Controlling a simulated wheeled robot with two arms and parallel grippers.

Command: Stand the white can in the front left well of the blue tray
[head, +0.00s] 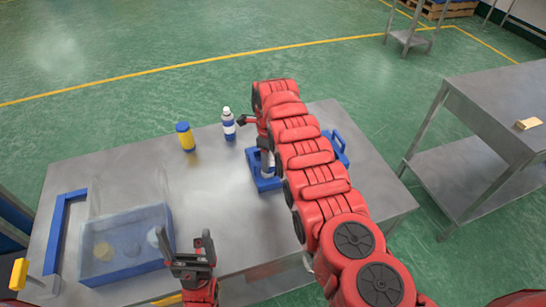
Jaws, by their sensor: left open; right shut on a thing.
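The wells cannot be made out. My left gripper (188,256) is open and empty near the front edge, right of a clear bin.
A yellow can (186,137) with a blue top stands left of the white can. The clear bin (127,266) with a blue base holds disc-like things. A blue bracket (58,232) lies at the left. The table (200,190) is bare around its middle. Another grey table (490,100) stands right.

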